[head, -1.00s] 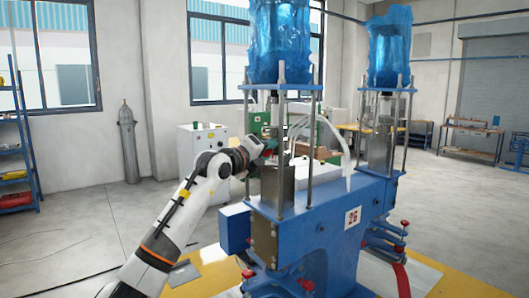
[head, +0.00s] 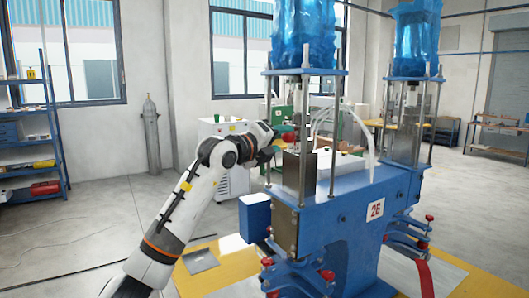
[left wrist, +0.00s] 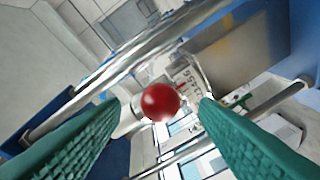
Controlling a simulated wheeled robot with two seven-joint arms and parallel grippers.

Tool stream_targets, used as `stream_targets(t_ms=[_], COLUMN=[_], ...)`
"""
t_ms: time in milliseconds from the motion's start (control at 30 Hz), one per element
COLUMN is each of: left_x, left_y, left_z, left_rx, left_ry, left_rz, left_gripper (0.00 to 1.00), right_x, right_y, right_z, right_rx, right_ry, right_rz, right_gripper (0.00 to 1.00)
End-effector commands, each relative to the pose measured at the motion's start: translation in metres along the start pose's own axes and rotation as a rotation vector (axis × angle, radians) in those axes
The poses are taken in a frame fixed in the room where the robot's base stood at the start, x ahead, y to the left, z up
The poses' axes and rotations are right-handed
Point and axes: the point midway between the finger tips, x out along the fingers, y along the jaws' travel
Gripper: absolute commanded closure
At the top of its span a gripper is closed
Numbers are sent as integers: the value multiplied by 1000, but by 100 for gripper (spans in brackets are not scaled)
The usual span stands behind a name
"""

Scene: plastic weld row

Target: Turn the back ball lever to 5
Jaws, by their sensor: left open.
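A red ball (left wrist: 160,101) on a metal stem sits between my left gripper's two green fingers in the left wrist view. The gripper (left wrist: 160,104) is open, with a gap on each side of the ball. A scale with small numbers (left wrist: 184,78) shows behind the ball, too blurred to read surely. In the head view my left gripper (head: 281,141) is at the back of the blue machine (head: 345,215), by its posts. A red ball (head: 289,137) shows there. The lever's setting cannot be told. My right gripper is not in view.
Metal posts (head: 268,110) and a steel block (head: 299,172) stand close around the left gripper. Blue plastic covers (head: 303,40) top the machine. A blue shelf (head: 38,140) stands at the left, with open floor in front.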

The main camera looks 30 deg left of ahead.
Motion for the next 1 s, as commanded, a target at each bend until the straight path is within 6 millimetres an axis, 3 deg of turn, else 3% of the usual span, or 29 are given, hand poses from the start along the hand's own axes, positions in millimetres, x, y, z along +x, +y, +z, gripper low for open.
stream_targets(t_ms=[33, 200, 400, 1000], left_x=[-12, -45, -65, -68], left_y=[-5, -4, -1, 0], left_z=[4, 3, 2, 3], left_rx=[4, 4, 1, -1], left_ry=[2, 2, -1, -6], left_rz=[1, 1, 0, 4], left_gripper=[44, 44, 44, 44], right_x=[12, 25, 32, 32], right_y=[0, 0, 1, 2], right_z=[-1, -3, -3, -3], right_rx=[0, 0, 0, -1], right_ry=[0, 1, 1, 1], right_rz=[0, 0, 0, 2], right_gripper=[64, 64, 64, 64])
